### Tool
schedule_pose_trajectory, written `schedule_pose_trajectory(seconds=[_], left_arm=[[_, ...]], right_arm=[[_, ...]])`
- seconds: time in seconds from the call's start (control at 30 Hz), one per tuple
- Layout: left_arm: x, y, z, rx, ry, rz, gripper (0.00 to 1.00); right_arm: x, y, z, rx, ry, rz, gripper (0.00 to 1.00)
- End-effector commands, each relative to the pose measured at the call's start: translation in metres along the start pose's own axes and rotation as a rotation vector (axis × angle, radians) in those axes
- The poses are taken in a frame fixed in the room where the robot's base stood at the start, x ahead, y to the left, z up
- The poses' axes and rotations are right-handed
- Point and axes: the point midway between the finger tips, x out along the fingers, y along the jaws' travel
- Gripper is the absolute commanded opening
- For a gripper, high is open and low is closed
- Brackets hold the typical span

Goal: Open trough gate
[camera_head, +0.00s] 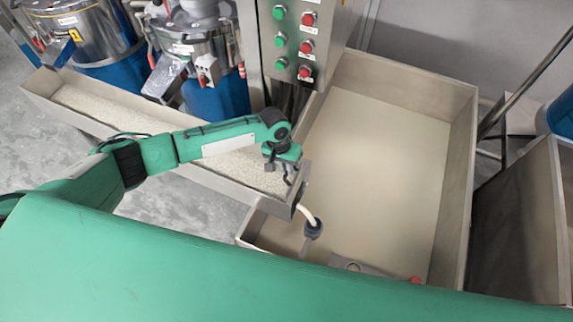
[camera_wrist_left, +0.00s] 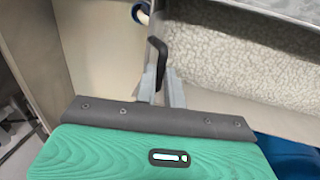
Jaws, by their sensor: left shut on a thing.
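The long metal trough (camera_head: 232,190) holds pale granular material and ends over the large vat. The gate's black handle (camera_wrist_left: 162,58) stands at the trough's end in the left wrist view. My left gripper (camera_head: 289,172) is at the trough's right end. In the left wrist view its grey fingers (camera_wrist_left: 162,84) are closed around the lower part of the handle. The gate plate is mostly hidden, and I cannot tell how far it is open. My right gripper is not in view.
The large metal vat (camera_head: 378,175) holds smooth beige contents. A pale curved spout with a dark ring (camera_head: 313,228) hangs at the trough's end. A control box (camera_head: 292,40) with green and red buttons and blue-based grinders (camera_head: 200,60) stand behind the trough.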

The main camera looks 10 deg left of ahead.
Motion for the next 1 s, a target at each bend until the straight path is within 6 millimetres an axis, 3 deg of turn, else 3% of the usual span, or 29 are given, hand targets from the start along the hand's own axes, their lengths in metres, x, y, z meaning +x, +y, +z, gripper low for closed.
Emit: schedule_pose_trajectory(seconds=[0.17, 0.2, 0.27, 0.63, 0.77, 1.0], left_arm=[[-0.005, 0.000, -0.004, 0.000, 0.008, 0.002, 0.00], [-0.005, 0.000, -0.004, 0.000, 0.009, 0.002, 0.12], [-0.005, 0.001, -0.004, 0.000, 0.009, 0.002, 0.20], [-0.009, 0.000, -0.003, 0.000, 0.007, 0.002, 0.20], [-0.028, 0.000, -0.003, 0.001, 0.010, 0.002, 0.20], [-0.083, 0.000, -0.002, 0.001, 0.012, 0.002, 0.20]], right_arm=[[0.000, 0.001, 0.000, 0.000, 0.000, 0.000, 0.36], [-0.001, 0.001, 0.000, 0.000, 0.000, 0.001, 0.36], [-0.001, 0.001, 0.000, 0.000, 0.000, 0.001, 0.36], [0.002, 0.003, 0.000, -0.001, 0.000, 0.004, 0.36], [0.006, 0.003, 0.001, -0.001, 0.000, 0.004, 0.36], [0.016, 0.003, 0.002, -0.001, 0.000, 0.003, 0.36]])
